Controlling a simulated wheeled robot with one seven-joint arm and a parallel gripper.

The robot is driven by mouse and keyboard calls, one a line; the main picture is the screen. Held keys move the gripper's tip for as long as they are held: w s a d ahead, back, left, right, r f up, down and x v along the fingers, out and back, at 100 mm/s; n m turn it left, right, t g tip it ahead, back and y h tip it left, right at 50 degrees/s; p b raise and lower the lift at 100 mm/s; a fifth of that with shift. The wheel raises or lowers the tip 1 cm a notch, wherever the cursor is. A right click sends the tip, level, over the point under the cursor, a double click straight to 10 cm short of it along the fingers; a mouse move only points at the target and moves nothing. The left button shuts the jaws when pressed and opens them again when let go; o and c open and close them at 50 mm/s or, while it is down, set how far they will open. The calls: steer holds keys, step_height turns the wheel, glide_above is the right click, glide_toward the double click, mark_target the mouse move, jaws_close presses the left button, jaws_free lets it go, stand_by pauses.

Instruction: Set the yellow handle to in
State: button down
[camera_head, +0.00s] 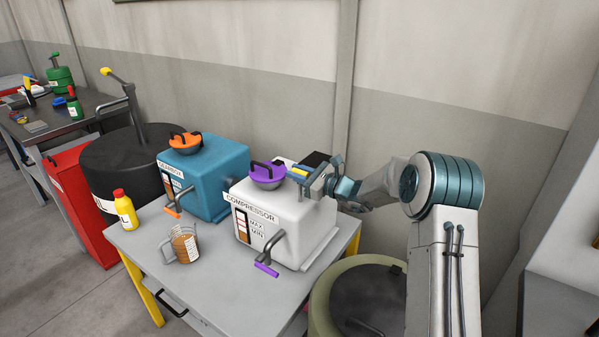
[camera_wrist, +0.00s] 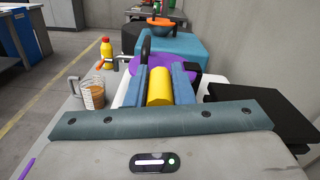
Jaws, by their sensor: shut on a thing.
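A yellow handle (camera_wrist: 159,87), a short cylinder, lies between the two blue fingers of my gripper (camera_wrist: 158,84) in the wrist view. The fingers are shut on it from both sides. In the head view, the yellow handle (camera_head: 299,172) shows as a small piece at the fingertips of my gripper (camera_head: 304,175), just right of the purple cap and above the top of the white compressor (camera_head: 300,212). My gripper comes in from the right. What the handle is fixed to is hidden, so I cannot tell its in or out setting.
The purple cap (camera_head: 267,175) stands close to my fingers on the compressor. A blue gearbox (camera_head: 222,168) with an orange cap (camera_head: 185,142), a jug (camera_head: 185,245) and a yellow bottle (camera_head: 124,210) stand to the left. A black drum (camera_head: 125,170) stands behind. The table's front (camera_head: 215,295) is mostly clear.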

mark_target(297, 200)
step_height(297, 200, down, 7)
steer(key=b, duration=0.4)
steer(key=shift+s+a+b, duration=0.1)
steer(key=shift+b, duration=0.2)
steer(key=shift+f, duration=0.1)
steer(key=c, duration=1.3)
jaws_free()
steer(key=shift+a, duration=0.1)
steer(key=shift+o, duration=0.2)
steer(key=shift+s+d, duration=0.15)
steer(key=shift+d, duration=0.3)
steer(key=b+v, duration=0.1)
steer(key=v, duration=1.2)
steer(key=shift+b, duration=0.3)
